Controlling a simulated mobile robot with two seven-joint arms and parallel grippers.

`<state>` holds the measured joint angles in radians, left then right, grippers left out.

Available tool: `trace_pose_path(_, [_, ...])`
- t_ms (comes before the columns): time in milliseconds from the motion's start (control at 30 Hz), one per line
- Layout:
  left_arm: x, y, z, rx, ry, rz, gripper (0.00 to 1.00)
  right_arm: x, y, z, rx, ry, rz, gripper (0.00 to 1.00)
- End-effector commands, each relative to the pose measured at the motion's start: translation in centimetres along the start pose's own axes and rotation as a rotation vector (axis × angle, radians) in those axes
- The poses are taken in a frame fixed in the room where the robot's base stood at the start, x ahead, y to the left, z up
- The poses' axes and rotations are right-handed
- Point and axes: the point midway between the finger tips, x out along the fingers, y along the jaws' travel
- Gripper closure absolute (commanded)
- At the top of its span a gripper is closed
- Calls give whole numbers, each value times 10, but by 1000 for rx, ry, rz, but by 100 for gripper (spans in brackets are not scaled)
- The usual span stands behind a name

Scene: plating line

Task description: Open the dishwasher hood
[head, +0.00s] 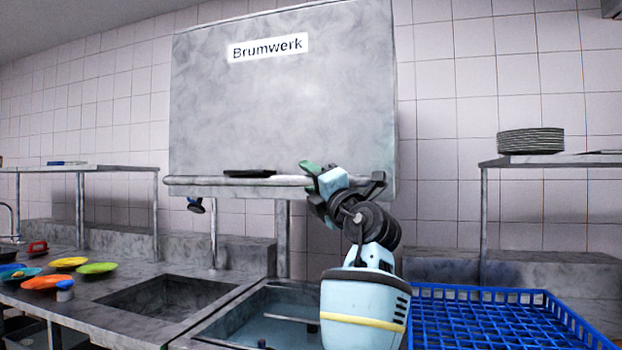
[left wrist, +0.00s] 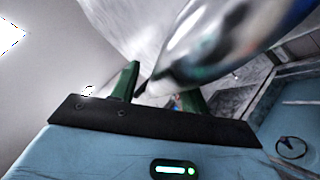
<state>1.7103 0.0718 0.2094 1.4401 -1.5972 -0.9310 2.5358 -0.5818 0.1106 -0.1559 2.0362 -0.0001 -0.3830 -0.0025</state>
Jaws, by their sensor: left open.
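The dishwasher hood (head: 285,110) is a large grey metal box labelled "Brumwerk" in the head view. It stands raised, with a wide gap between its lower edge and the basin below. A handle bar (head: 215,181) with a dark grip (head: 249,173) runs along its lower front edge. My left gripper (head: 312,172) is open at the right part of the bar. In the left wrist view its green fingers (left wrist: 158,92) are apart, with a shiny curved surface close in front. Contact with the bar is unclear. My right gripper is not in view.
A dishwasher basin (head: 225,325) lies below the hood, beside a sink (head: 165,297). Colourful plates (head: 68,262) sit on the left counter. A blue rack (head: 490,318) stands right. A plate stack (head: 530,141) rests on the right shelf.

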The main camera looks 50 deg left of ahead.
Motion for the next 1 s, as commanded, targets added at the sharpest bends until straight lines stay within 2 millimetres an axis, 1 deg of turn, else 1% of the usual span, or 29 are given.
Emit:
trace_pose_path(167, [0, -1, 0, 0, 0, -1, 55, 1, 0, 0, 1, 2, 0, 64])
trace_pose_path(200, [0, -1, 0, 0, 0, -1, 56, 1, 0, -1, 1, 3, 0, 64])
trace_pose_path(533, [0, 0, 0, 0, 0, -1, 100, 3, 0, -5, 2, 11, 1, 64])
trace_pose_path(800, [-1, -2, 0, 1, 0, -1, 100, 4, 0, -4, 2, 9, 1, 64])
trace_pose_path(867, [-3, -6, -2, 2, -1, -1, 100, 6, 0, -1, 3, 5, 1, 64])
trace_pose_path(1000, [-9, -20, -6, 5, -1, -4, 100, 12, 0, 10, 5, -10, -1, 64])
